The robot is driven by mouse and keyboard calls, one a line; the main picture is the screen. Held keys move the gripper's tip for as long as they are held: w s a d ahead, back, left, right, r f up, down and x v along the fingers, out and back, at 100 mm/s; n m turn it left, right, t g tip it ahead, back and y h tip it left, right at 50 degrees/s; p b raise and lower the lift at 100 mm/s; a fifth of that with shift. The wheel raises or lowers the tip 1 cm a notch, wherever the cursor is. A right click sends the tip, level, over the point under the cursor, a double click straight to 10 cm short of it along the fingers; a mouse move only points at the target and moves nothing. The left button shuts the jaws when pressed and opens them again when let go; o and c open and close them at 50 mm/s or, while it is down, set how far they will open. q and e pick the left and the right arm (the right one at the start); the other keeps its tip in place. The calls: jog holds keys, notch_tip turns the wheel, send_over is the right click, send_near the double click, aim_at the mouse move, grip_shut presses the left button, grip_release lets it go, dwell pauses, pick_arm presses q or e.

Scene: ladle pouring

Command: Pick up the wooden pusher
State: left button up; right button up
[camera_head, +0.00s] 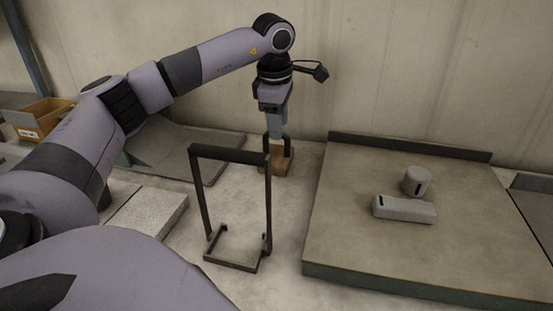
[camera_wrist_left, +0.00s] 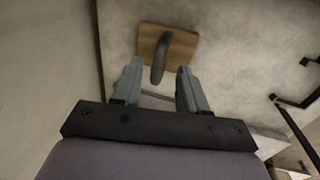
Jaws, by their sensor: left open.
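The wooden pusher (camera_head: 281,168) stands on the floor-like pale surface near the wall, just behind the black frame in the head view. It is a flat wooden block with a dark looped handle. My left gripper (camera_head: 276,131) points down right above it, at the handle. In the left wrist view the pusher's wooden block (camera_wrist_left: 181,53) lies just beyond the open fingers (camera_wrist_left: 159,68), and the dark handle reaches back toward the gap between them. I cannot tell whether a finger touches the handle. My right gripper is not in view.
A black upright frame (camera_head: 230,154) stands just in front of the pusher. To the right, a raised slab (camera_head: 350,240) holds a grey cylinder (camera_head: 416,181) and a grey block (camera_head: 404,209). A cardboard box (camera_head: 40,117) sits far left. The wall (camera_head: 400,70) is close behind.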

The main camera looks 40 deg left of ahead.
pick_arm(q)
send_over(277, 148)
jog(key=s+d, duration=0.2)
notch_tip(277, 148, down, 4)
jog(key=shift+d+f, duration=0.1)
grip_shut()
